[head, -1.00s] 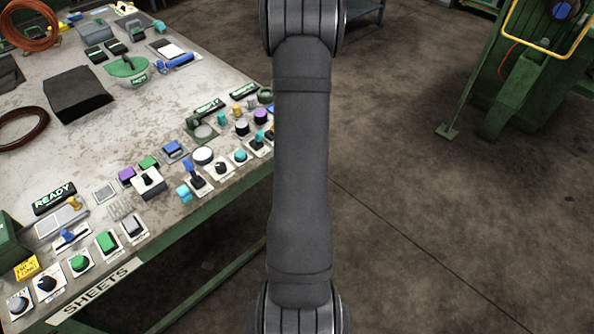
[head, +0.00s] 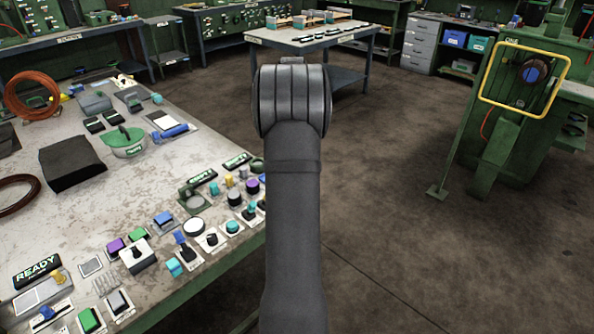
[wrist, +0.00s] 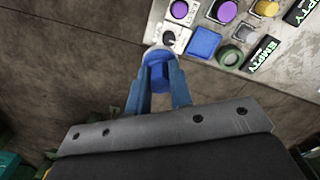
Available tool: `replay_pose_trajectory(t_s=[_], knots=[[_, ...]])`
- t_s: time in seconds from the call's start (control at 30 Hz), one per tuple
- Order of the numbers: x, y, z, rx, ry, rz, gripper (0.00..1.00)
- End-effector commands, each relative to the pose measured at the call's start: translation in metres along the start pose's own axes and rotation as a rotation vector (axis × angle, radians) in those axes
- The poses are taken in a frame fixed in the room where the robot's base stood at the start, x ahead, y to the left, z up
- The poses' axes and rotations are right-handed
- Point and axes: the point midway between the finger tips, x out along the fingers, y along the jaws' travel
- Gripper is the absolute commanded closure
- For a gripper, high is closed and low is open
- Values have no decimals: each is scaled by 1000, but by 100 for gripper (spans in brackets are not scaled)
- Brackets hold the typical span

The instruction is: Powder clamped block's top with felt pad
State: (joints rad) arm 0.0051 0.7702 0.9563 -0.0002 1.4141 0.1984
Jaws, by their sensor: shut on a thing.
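The head view shows only my dark arm; my gripper and the pad are not visible there. I cannot make out the clamped block for sure. Small blocks on wooden pieces (head: 312,19) stand on a far table, too small to tell apart.
A far table (head: 345,31) stands at the back. A green machine (head: 490,150) stands at right. Open floor lies between.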

Motion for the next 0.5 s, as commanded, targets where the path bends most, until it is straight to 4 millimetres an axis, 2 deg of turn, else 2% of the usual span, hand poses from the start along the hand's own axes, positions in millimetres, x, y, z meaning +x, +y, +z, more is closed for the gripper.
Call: replay_pose_trajectory(t_s=[0.07,0.17,0.37,0.5], knots=[[-22,-20,-3,-32,4,-1,99],[-30,-53,4,-107,-1,0,99],[-12,-121,34,-302,-4,1,99],[16,-169,68,-467,-5,1,99]])
